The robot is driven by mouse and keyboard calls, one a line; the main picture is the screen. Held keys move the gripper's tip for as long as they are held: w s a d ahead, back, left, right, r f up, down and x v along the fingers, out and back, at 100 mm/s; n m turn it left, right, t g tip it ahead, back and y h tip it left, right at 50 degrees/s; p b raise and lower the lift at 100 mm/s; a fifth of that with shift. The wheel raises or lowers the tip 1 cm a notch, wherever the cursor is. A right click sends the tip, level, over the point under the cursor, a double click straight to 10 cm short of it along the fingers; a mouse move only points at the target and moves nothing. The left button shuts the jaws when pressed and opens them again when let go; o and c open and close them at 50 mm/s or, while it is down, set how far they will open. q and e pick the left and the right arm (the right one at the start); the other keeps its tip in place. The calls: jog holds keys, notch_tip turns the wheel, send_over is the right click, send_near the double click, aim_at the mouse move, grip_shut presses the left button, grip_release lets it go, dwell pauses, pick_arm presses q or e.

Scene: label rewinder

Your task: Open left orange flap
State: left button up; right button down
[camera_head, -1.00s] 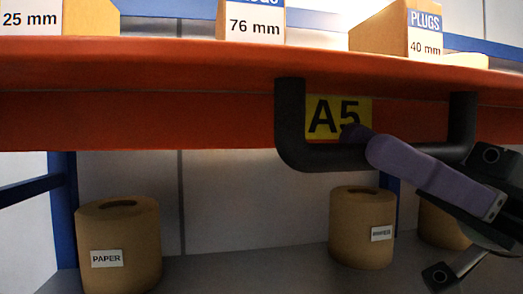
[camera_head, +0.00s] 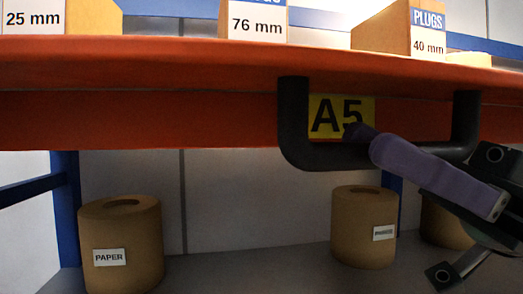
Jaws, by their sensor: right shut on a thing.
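The orange flap (camera_head: 150,125) runs across the whole head view like a shelf front. A black U-shaped handle (camera_head: 293,125) is fixed to it, with a yellow label reading A5 (camera_head: 340,115) behind the handle. My right gripper (camera_head: 372,145) comes in from the right, and its purple fingers are closed around the handle's lower bar, right of its middle. Part of the bar is hidden behind the fingers. My left gripper is not in view.
Boxes marked 25 mm (camera_head: 33,20), 76 mm (camera_head: 256,25) and plugs 40 mm (camera_head: 428,35) stand above the flap. Below, a brown paper roll (camera_head: 120,240) and another roll (camera_head: 362,235) stand on a grey shelf (camera_head: 250,265). A blue post (camera_head: 66,205) is at left.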

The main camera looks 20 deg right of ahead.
dwell(0.3)
jog(key=m+p, duration=0.1)
jog(key=r+t+p, duration=0.1)
jog(key=shift+s+r+m+p, duration=0.15)
jog(key=shift+s+m+p, duration=0.1)
jog(key=shift+m+p, duration=0.15)
jog(key=shift+s+a+m+p, duration=0.1)
jog(key=shift+m+p, duration=0.25)
jog(key=shift+m, duration=0.05)
jog(key=c, duration=0.8)
grip_release()
jog(key=b+v, duration=0.6)
jog(key=v, duration=0.4)
jog(key=shift+s+b, duration=0.15)
jog(key=shift+b, duration=0.15)
